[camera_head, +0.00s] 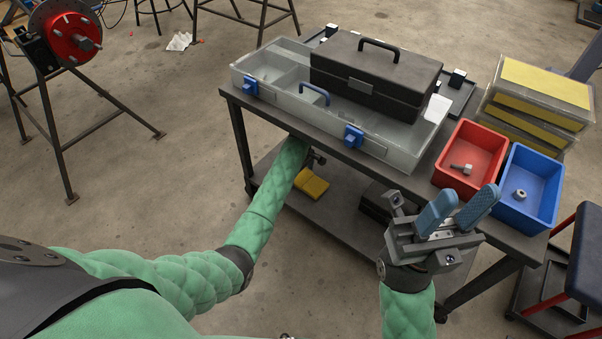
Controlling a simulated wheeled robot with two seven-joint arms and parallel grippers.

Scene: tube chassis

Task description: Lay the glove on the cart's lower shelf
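The cart's lower shelf (335,213) shows beneath the dark top. A yellow item (312,183), which may be the glove, lies at the shelf's near left part; its shape is too small to be sure. My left arm reaches under the cart's top edge. Its gripper (316,158) is just above the yellow item, mostly hidden by the arm and the cart top, so its fingers do not show clearly. My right gripper (466,205) is in front of the cart's right part, blue fingers apart and nothing between them.
The cart top holds a clear organizer (270,65), a black toolbox (375,78), a red bin (470,158) and a blue bin (530,185) with small parts. A dark box (376,203) sits on the lower shelf. A black stand (60,120) is left; a white cloth (179,41) lies on the floor.

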